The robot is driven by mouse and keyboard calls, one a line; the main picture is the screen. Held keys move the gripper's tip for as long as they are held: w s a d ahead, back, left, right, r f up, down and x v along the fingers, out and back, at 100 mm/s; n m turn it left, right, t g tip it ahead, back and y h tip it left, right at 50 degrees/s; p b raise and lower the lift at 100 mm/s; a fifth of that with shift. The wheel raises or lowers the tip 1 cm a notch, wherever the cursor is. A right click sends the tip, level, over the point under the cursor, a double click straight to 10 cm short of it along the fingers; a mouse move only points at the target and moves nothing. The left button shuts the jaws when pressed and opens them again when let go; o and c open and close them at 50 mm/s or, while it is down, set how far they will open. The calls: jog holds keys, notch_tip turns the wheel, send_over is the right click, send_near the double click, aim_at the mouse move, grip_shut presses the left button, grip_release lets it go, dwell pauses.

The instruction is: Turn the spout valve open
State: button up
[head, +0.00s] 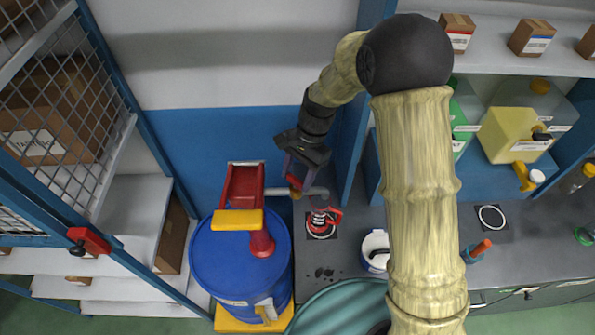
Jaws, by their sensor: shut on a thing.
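A blue drum (238,262) stands on a yellow base at the lower middle. A red pump body (243,187) with a yellow bar (238,220) sits on top of it. A grey spout pipe (316,191) runs right from the pump. A small orange-red valve handle (294,184) shows on the pipe. My gripper (297,177) reaches down over the pipe and is shut on this handle, its fingers partly hiding it. How far the valve is turned cannot be made out. A red-handled container (320,219) stands on the counter below the spout end.
A white bucket (374,250) and a teal round lid (340,308) are to the right of the drum. A blue-framed mesh shelf (68,120) stands left. Shelves with boxes (530,38) and a yellow jug (513,133) are at right.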

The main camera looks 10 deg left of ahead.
jog(key=n+h, duration=0.1)
jog(key=n, duration=0.3)
jog(key=shift+w+a+r+n+h+p, duration=0.1)
jog(key=shift+a+n+h+p, duration=0.1)
jog(key=shift+n+h+p, duration=0.15)
jog(key=shift+n+h, duration=0.75)
jog(key=shift+n, duration=1.2)
jog(key=o, duration=1)
jog(key=b+v, duration=0.4)
jog(key=v, duration=1.3)
jog(key=shift+w+a, duration=0.15)
jog(key=shift+w, duration=0.1)
